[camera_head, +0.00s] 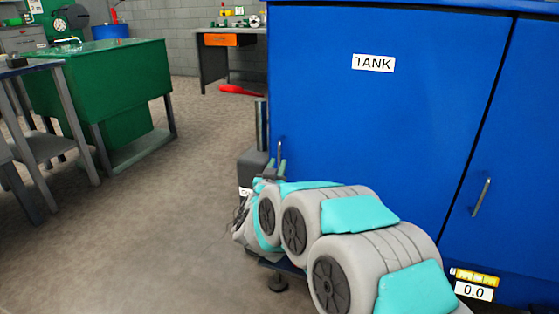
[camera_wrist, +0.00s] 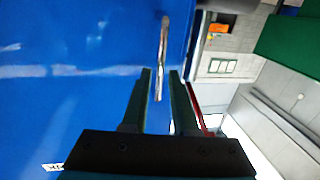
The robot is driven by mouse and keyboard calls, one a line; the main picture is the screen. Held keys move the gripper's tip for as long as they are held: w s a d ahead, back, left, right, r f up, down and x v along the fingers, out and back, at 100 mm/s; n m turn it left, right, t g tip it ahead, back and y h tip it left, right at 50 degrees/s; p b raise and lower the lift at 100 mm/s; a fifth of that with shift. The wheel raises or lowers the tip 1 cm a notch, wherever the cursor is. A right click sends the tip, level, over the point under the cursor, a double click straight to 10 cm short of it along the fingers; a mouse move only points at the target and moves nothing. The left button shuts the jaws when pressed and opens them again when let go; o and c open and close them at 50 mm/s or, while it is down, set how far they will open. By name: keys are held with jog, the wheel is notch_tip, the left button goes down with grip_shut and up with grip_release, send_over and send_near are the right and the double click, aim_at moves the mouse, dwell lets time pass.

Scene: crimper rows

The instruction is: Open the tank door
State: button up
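The tank door (camera_head: 375,105) is a blue panel with a white TANK label (camera_head: 373,63); it looks shut. Its thin metal handle (camera_head: 280,150) is upright near the door's left edge. My gripper (camera_head: 276,168) is at the handle's lower part in the head view. In the wrist view, my gripper (camera_wrist: 160,72) is open, and the handle (camera_wrist: 163,45) runs in between the two fingers. It appears not clamped, with a gap on each side. How deep the handle sits between the fingers is hard to tell.
A second blue door with its own handle (camera_head: 481,197) is at the right. A dark grey box (camera_head: 252,168) stands beside the tank's left edge. A green bench (camera_head: 110,80) and a grey table (camera_head: 35,70) stand at the left. The floor between is clear.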

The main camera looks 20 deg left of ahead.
aim_at(279, 160)
jog(key=shift+w+a, duration=0.2)
jog(key=shift+w, duration=0.85)
jog(key=shift+w+a, duration=0.2)
jog(key=shift+w, duration=0.8)
grip_shut()
jog(key=shift+f, duration=0.1)
